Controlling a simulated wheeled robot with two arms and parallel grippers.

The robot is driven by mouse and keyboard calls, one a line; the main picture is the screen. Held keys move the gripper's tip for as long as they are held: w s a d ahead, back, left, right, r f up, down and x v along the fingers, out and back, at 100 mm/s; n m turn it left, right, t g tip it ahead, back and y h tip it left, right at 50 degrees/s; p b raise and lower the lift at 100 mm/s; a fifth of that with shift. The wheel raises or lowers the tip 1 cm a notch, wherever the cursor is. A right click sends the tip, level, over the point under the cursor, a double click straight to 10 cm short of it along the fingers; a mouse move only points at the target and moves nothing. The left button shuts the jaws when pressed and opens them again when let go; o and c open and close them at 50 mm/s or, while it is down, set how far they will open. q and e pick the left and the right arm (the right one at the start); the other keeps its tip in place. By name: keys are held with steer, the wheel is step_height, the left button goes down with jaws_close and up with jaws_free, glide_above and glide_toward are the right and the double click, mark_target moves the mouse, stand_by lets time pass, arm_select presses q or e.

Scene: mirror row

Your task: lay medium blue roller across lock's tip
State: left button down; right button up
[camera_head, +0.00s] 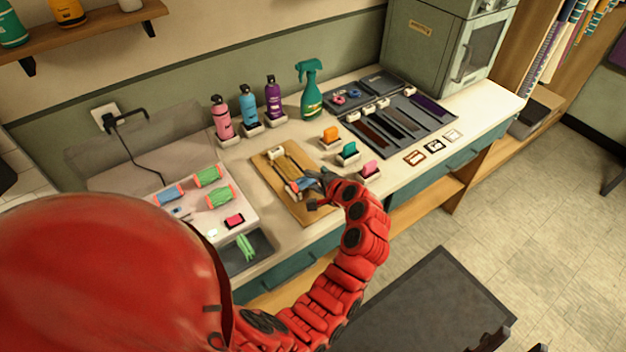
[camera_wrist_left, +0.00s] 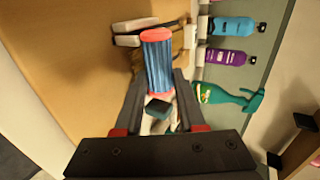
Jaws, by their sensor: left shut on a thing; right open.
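My left gripper (camera_head: 316,184) is over the wooden board (camera_head: 276,197) on the counter. It is shut on a blue roller (camera_wrist_left: 157,62) with pink ends, seen upright between the fingers in the left wrist view; in the head view this roller (camera_head: 297,185) is partly hidden by the gripper. A brown lock (camera_head: 285,163) lies on the board below a pale clamp (camera_head: 277,153). The roller is at the lock's near end, but I cannot tell whether it touches the hair.
Left of the board, a pale tray (camera_head: 185,213) holds another blue roller (camera_head: 169,194) and green rollers (camera_head: 208,175). Orange, teal and pink clips (camera_head: 370,168) stand to the right. Bottles (camera_head: 248,104) and a green spray bottle (camera_head: 311,95) stand behind.

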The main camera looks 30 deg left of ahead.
mark_target(310, 192)
arm_select(q)
steer(key=shift+s+d+f, duration=0.2)
steer(key=shift+s+f, duration=0.05)
steer(key=shift+f, duration=0.45)
steer(key=shift+s+f, duration=0.15)
steer(key=shift+f, duration=0.15)
steer(key=shift+s+d+f, duration=0.1)
steer(key=shift+f, duration=0.05)
steer(key=shift+s+d+f+b, duration=0.1)
steer(key=shift+s+f+b, duration=0.2)
steer(key=shift+f, duration=0.2)
stand_by(0.3)
steer(key=c, duration=0.7)
jaws_free()
steer(key=shift+o, duration=0.2)
steer(key=shift+w+a+r+g+p, duration=0.15)
steer(key=shift+w+r+p, duration=0.1)
steer(key=shift+r+p, duration=0.45)
steer(key=shift+w+a+r+g+p, duration=0.1)
steer(key=shift+w+r+g+p, duration=0.1)
steer(key=shift+r+p, duration=0.45)
steer(key=shift+w+a+r+p, duration=0.1)
steer(key=shift+w+r+p, duration=0.1)
steer(key=shift+r+p, duration=0.9)
steer(key=shift+w+r+p, duration=0.15)
steer(key=shift+r+p, duration=0.3)
steer(key=shift+r, duration=1.25)
